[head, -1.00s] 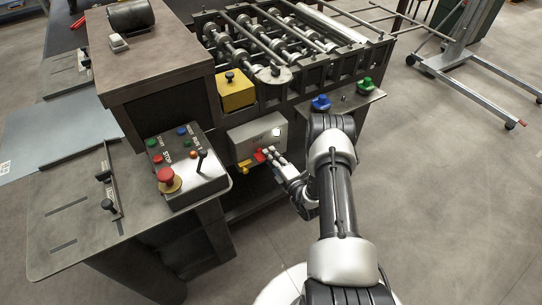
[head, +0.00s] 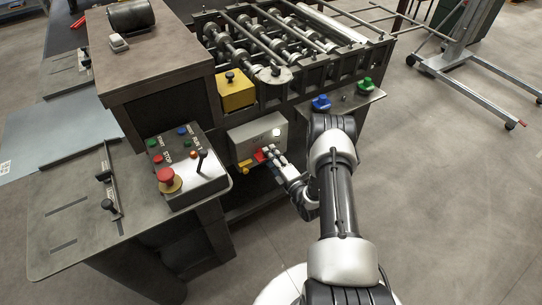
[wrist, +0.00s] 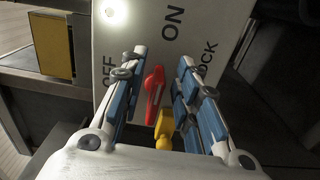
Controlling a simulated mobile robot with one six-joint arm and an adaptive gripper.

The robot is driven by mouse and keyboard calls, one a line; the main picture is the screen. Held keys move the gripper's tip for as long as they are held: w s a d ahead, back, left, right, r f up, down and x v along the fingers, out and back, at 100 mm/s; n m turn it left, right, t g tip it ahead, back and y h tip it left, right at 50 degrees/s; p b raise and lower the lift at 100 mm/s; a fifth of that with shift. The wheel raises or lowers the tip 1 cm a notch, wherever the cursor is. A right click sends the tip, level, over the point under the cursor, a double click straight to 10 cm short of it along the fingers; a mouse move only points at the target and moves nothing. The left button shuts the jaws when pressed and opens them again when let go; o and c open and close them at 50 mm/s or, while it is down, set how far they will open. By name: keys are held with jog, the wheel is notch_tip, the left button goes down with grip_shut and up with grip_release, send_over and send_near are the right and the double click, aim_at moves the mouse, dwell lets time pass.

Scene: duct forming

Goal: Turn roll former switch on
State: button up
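The roll former's switch box is a grey box (head: 258,137) on the front of the machine, marked OFF, ON and LOCK in the wrist view. Its red switch lever (wrist: 153,90) stands between my fingers, its narrow tip toward the top of the picture, below the ON label. A yellow part (wrist: 165,130) sits just below the lever. My gripper (wrist: 161,62) is open, one finger on each side of the lever, with a gap showing on both sides. In the head view my gripper (head: 274,157) is right at the box and partly covers the red lever (head: 261,155).
A control panel (head: 187,168) with a red stop button, coloured buttons and a black lever stands to the left. A yellow block (head: 236,91) is above the box. Blue (head: 321,102) and green (head: 366,84) knobs sit to the right.

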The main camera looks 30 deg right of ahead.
jog(key=s, duration=1.1)
jog(key=shift+s+d, duration=0.2)
jog(key=shift+s, duration=0.15)
